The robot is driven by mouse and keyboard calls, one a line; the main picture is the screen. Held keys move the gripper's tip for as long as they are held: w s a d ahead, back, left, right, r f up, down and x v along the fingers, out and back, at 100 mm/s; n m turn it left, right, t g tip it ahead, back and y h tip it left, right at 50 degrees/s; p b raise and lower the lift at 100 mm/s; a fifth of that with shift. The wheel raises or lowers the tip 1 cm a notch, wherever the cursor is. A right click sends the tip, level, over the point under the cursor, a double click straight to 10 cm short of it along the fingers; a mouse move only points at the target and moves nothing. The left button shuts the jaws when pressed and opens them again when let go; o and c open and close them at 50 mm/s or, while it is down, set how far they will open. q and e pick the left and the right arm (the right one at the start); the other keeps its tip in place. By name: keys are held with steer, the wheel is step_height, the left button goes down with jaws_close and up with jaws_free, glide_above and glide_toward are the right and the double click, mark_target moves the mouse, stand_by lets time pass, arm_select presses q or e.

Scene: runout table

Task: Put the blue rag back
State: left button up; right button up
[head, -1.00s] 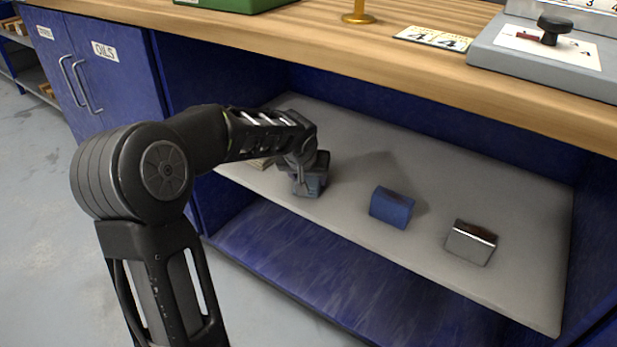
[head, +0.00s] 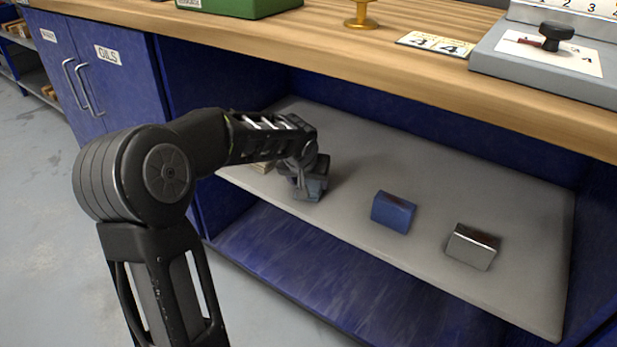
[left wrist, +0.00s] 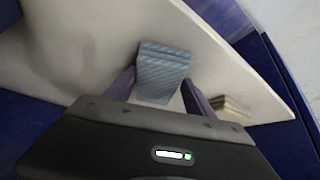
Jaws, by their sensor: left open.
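A folded, ribbed grey-blue cloth, which looks like the blue rag (left wrist: 162,68), lies on the grey shelf (head: 480,185) in the left wrist view. My left gripper (left wrist: 160,86) is open, with one finger on each side of the cloth's near part. I cannot tell whether the fingers touch it. In the head view my left gripper (head: 309,185) is low over the left part of the shelf, and the arm and hand hide most of the cloth.
A blue block (head: 393,212) and a silver-and-brown block (head: 472,247) stand to the right on the shelf. A tan stack (left wrist: 231,108) lies beside the gripper. The wooden tabletop (head: 330,50) overhangs the shelf.

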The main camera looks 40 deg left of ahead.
arm_select(q)
steer(key=p+v, duration=0.4)
steer(key=v, duration=0.8)
steer(key=shift+d, duration=0.2)
arm_select(e)
steer(key=r, duration=0.4)
steer(key=shift+s+r, duration=0.4)
arm_select(q)
steer(key=shift+w+r, duration=0.1)
arm_select(e)
steer(key=shift+c, duration=0.5)
